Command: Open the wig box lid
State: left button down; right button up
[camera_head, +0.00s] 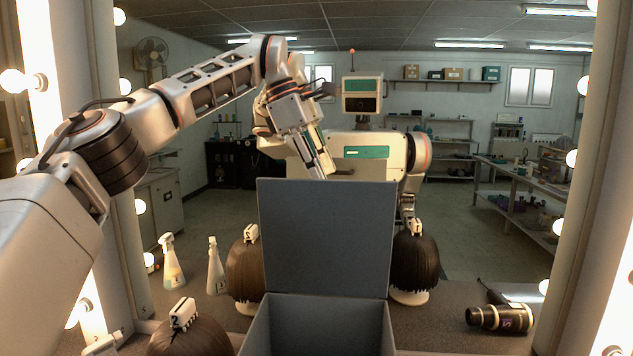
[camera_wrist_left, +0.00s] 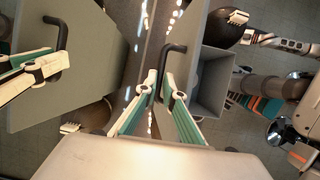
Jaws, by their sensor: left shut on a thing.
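The grey wig box (camera_head: 318,300) stands at the bottom centre of the head view, its inside exposed. Its lid (camera_head: 325,240) stands upright at the far side, raised off the opening. My left gripper (camera_head: 320,172) reaches down behind the lid's top edge, where its fingertips are partly hidden. In the left wrist view my left gripper (camera_wrist_left: 160,100) is shut on the black bar handle (camera_wrist_left: 164,62) of the lid. The open box (camera_wrist_left: 215,80) shows to the right there. My right gripper is not directly visible.
A mirror with lit bulbs (camera_head: 572,158) fills the back and reflects me and the room. A dark wig (camera_head: 188,338) is at front left, a spray bottle (camera_head: 170,265) behind it. A hair dryer (camera_head: 500,318) lies at right, with free counter between it and the box.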

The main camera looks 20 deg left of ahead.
pick_arm(q)
jog(key=shift+w+a+f, duration=0.1)
jog(key=shift+w+a, duration=0.05)
jog(key=shift+w, duration=0.3)
jog(key=c, duration=2.3)
grip_release()
jog(key=shift+c, duration=0.2)
jog(key=s+a+r, duration=0.2)
jog(key=a, duration=0.4)
jog(key=s+a+r, duration=0.2)
jog(key=s+a, duration=0.1)
jog(key=a, duration=0.4)
jog(key=shift+r, duration=0.35)
